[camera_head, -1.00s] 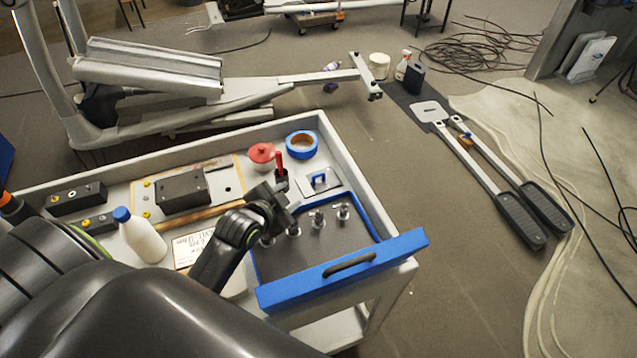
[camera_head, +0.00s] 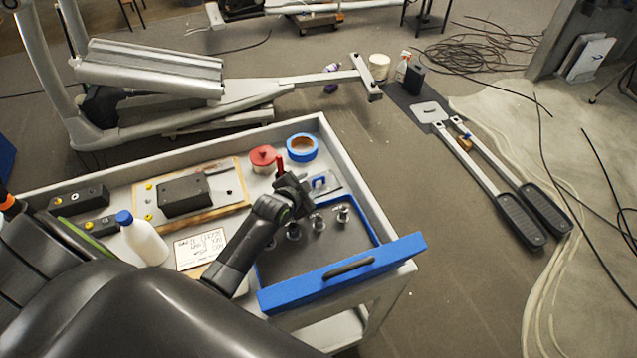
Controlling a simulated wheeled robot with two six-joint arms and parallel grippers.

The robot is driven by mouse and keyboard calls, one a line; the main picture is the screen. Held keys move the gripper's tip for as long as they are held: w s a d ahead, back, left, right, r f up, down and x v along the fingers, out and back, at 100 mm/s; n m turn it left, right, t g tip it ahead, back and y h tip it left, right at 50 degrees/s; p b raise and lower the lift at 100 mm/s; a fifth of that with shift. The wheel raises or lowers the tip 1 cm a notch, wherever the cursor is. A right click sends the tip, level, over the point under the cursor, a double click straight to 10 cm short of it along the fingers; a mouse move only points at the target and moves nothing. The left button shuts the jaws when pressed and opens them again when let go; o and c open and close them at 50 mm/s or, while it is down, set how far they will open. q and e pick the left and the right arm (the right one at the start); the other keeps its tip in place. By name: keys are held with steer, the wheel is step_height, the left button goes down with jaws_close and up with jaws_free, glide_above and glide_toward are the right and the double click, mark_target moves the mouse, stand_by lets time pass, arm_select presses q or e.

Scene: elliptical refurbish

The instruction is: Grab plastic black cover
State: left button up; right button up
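A black plastic cover-like block (camera_head: 183,194) lies on a wooden-edged board on the cart's left half. Two more black pieces lie left of it: one at the far left (camera_head: 78,198) and one (camera_head: 98,226) partly behind my arm. I cannot tell which is the cover named in the task. My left gripper (camera_head: 286,183) is over the cart near the red-handled item, right of and apart from the black block. Its fingers are seen from behind, so I cannot tell whether they are open or hold anything. My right gripper is not in view.
The grey cart (camera_head: 352,180) also bears a blue tape roll (camera_head: 302,147), red lid (camera_head: 262,158), white bottle (camera_head: 141,238), handwritten card (camera_head: 203,247) and blue-edged tray (camera_head: 343,270) with metal fittings. An elliptical frame (camera_head: 150,75) stands behind. Pedal arms (camera_head: 487,178) lie on the floor at right.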

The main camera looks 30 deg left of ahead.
mark_target(318, 178)
arm_select(q)
steer(key=shift+p+x, duration=0.35)
steer(key=shift+x, duration=2.15)
steer(key=shift+d+r, duration=0.15)
jaws_close()
